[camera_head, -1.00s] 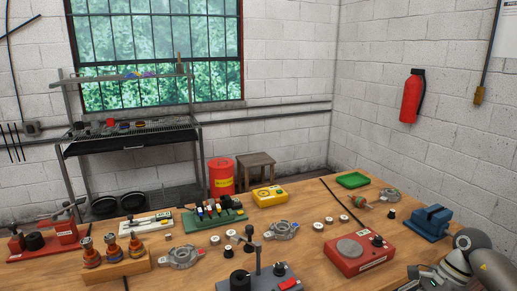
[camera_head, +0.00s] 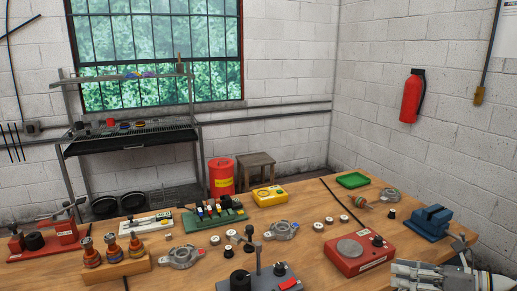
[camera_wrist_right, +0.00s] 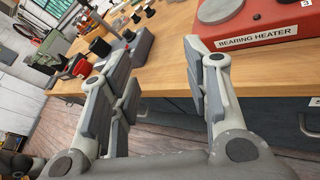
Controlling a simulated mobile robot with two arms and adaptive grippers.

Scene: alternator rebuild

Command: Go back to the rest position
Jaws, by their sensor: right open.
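My right gripper (camera_head: 400,273) shows at the bottom right corner of the head view, at the front edge of the wooden workbench (camera_head: 190,270). In the right wrist view the right gripper (camera_wrist_right: 160,55) has its two fingers spread apart with nothing between them. The bench edge and floor show behind the fingers. The red bearing heater (camera_head: 350,264) stands on the bench just beyond this gripper; it also shows in the wrist view (camera_wrist_right: 262,32). My left gripper is not in view.
A blue vise (camera_head: 430,222) stands at the bench's right end. A grey press fixture (camera_head: 258,280) is at the front middle. Alternator housings (camera_head: 181,257), small rings and a green tray (camera_head: 352,181) lie about the bench. Bare wood lies between the press and the heater.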

